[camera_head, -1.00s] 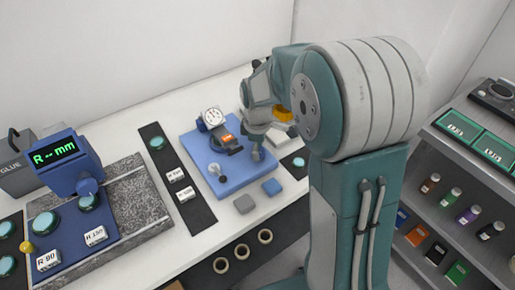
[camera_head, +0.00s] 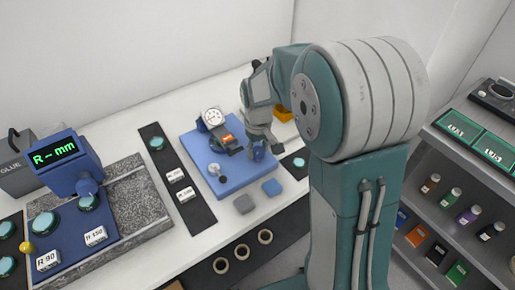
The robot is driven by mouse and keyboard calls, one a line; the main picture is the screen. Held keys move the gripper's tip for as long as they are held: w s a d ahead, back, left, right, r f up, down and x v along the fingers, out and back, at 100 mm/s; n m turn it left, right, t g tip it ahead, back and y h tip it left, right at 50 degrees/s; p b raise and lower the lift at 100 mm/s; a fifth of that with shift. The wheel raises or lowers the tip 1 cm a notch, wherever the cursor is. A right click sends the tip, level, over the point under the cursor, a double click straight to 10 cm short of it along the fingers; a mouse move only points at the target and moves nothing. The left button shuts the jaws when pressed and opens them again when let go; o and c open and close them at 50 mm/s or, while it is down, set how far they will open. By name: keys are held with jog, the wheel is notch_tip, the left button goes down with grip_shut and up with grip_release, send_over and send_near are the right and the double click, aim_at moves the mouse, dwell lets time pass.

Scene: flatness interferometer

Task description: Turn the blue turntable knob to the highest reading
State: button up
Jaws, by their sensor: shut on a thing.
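A blue base plate (camera_head: 228,182) lies on the white bench. It carries a round white dial gauge (camera_head: 212,117), a dark block with an orange patch (camera_head: 229,143), and a small silver post (camera_head: 216,171). My gripper (camera_head: 258,146) points down at the plate's right side and is shut on the small blue turntable knob (camera_head: 259,153), mostly hidden between the fingers. The gauge's needle is too small to read.
A blue instrument (camera_head: 66,160) at left stands on a granite slab (camera_head: 138,205) and shows "R--mm" in green. A shelf (camera_head: 455,180) with bottles stands right.

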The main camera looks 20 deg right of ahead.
jog(key=shift+s+f+m, duration=0.15)
jog(key=shift+m, duration=1.05)
jog(key=o, duration=1.2)
jog(key=shift+c, duration=0.2)
